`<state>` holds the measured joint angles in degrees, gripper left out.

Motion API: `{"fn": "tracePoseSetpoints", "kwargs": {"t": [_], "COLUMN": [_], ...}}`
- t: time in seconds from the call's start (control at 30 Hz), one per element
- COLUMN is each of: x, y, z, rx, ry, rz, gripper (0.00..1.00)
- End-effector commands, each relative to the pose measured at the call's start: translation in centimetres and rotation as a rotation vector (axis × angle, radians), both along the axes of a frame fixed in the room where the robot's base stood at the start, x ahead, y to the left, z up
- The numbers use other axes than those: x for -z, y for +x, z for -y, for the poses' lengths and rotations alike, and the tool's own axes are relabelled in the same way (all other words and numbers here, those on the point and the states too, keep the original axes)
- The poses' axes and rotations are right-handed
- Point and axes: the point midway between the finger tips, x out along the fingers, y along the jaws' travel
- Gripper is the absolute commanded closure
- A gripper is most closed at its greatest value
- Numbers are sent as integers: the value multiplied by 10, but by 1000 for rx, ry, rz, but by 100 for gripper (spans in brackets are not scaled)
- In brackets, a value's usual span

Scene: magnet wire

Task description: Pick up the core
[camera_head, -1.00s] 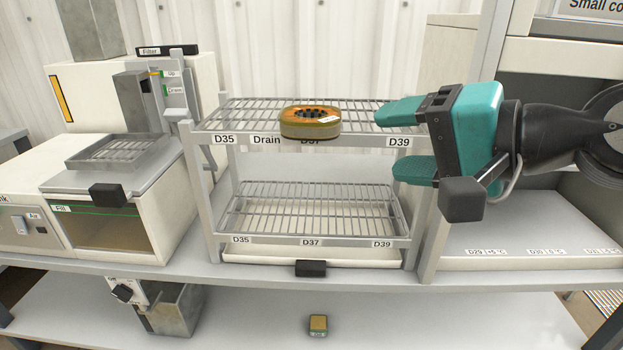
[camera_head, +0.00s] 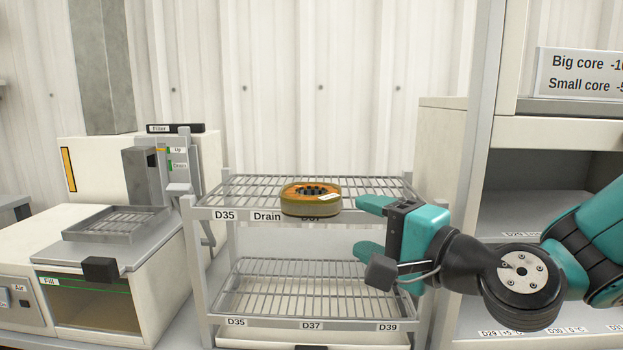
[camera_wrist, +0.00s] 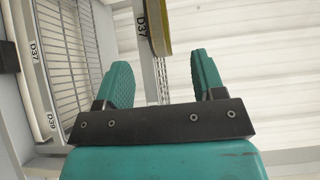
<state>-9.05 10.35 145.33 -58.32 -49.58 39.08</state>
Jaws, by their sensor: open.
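The core (camera_head: 311,198) is an olive-gold oval ring with an orange-brown top, a dark slotted middle and a small white label. It rests on the upper wire shelf of the drain rack (camera_head: 386,187), over its front edge, partly covering the D37 label. My gripper (camera_head: 368,227) is open and empty, just right of the core and apart from it. One teal finger is level with the core's side and the other is below. In the wrist view the core (camera_wrist: 156,28) shows at the top, beyond and between the open fingers (camera_wrist: 163,80).
The lower wire shelf (camera_head: 310,290) is empty. A machine with a metal tray (camera_head: 117,223) and a tank labelled Fill (camera_head: 95,303) stand at left. A cabinet with shelves (camera_head: 510,213) and a core sign (camera_head: 590,75) stand at right, behind my arm.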

Motion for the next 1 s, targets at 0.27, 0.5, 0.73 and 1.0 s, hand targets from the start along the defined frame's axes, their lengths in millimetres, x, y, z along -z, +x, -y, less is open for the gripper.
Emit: {"fn": "tracePoseSetpoints", "kwargs": {"t": [0.27, 0.5, 0.73, 1.0], "x": [-4, -2, -1, 2], "y": [17, 45, 59, 85], "z": [-13, -39, -53, -76], "rx": [8, 8, 7, 9], "ry": [-3, -2, -1, -1], "rz": [-9, -4, -4, -3], "gripper": [37, 37, 37, 37]}}
